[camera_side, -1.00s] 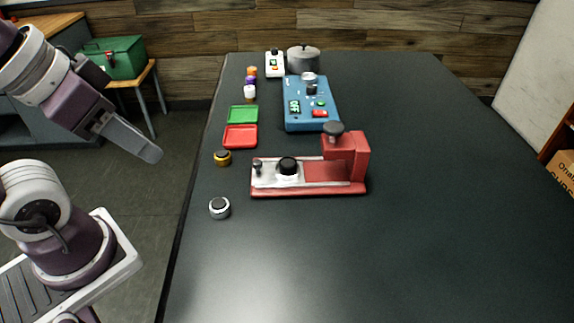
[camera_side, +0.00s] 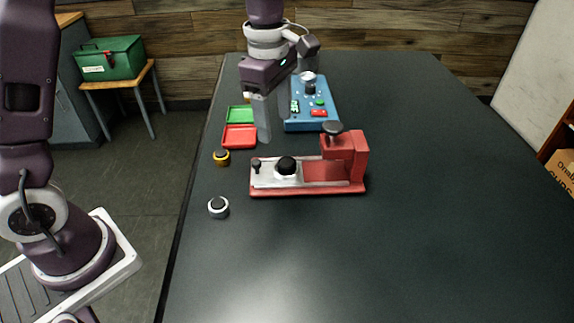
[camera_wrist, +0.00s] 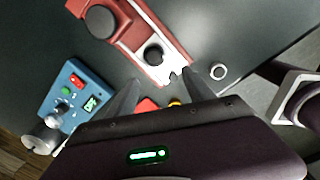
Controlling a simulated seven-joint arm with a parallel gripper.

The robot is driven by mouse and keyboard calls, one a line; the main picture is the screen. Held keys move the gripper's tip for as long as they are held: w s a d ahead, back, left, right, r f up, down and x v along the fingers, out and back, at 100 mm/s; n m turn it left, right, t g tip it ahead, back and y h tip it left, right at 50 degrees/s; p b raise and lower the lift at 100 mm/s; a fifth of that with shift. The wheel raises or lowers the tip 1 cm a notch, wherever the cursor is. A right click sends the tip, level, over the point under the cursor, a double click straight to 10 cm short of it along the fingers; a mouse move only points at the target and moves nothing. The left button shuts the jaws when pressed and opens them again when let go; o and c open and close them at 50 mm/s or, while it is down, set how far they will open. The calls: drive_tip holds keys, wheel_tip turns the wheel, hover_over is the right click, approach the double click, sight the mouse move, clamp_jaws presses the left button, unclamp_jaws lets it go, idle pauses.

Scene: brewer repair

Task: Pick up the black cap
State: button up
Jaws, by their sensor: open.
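The black cap (camera_side: 286,166) is round and sits upright on the pale metal left part of a red fixture (camera_side: 333,189). The cap (camera_wrist: 154,54) also shows near the middle top of the wrist view, on the fixture's light plate. My gripper (camera_side: 274,129) points down above the table, behind and above the cap in the side view. In the wrist view my gripper (camera_wrist: 162,80) has its two fingers spread apart with nothing between them. The cap is beyond the fingertips, not touched.
A silver ring piece with a dark top (camera_side: 218,207) and a yellow one (camera_side: 221,157) stand left of the fixture. Red (camera_side: 239,136) and green (camera_side: 238,113) trays and a blue device (camera_side: 327,112) are behind. The fixture's tall dark knob (camera_side: 332,130) rises at its right. The front table is clear.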

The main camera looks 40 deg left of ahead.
sight(286, 162)
drive_tip(key=f, duration=0.1)
drive_tip(key=w+f+n, duration=0.2)
drive_tip(key=shift+w+d+f+g, duration=0.1)
drive_tip(key=shift+d+f+g, duration=0.15)
drive_tip(key=shift+g, duration=0.05)
drive_tip(key=shift+n, duration=0.3)
drive_tip(key=f, duration=0.7)
drive_tip(key=shift+d, duration=0.3)
clamp_jaws()
